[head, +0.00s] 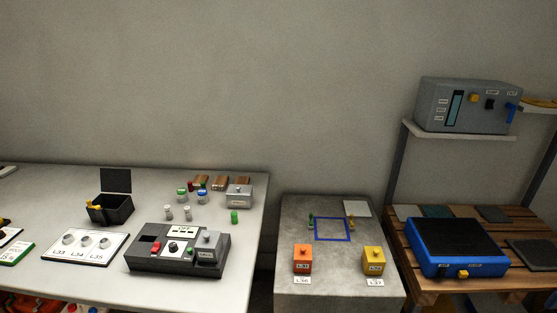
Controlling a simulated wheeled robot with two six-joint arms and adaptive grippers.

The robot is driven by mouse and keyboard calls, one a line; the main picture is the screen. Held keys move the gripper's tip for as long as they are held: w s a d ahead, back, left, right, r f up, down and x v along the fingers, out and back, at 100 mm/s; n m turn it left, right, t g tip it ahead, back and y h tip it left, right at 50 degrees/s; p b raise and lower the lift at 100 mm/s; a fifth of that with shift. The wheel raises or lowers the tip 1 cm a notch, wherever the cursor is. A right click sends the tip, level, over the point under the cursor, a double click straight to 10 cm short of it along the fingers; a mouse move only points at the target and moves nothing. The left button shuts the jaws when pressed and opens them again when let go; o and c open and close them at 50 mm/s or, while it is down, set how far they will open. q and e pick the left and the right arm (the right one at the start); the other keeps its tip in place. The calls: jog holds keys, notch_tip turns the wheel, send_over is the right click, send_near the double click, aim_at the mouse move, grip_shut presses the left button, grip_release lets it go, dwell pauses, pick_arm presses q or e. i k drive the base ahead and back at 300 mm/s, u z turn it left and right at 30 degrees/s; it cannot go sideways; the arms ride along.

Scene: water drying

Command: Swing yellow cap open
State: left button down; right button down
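Neither of my grippers is in the head view. Two small yellow parts could be the yellow cap, and I cannot tell which one it is. One yellow part (474,97) is on the front of the grey box (437,97) on the upper right shelf, beside a black part and a blue part (511,113). The other yellow part (463,273) is low on the front of the blue device (430,262) with a black top. Both are too small to tell whether they are shut or swung open.
A low grey block (330,287) bears an orange box (302,259), a yellow box (373,261) and a blue square outline. The left table (60,185) holds a dark device (150,262), an open black box (115,209) and small vials. A shelf post (396,170) stands at right.

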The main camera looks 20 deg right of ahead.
aim_at(374, 262)
jog(key=z, duration=1.35)
jog(key=k, duration=0.6)
jog(key=z, duration=0.95)
jog(key=i, duration=1.6)
jog(key=u, duration=0.35)
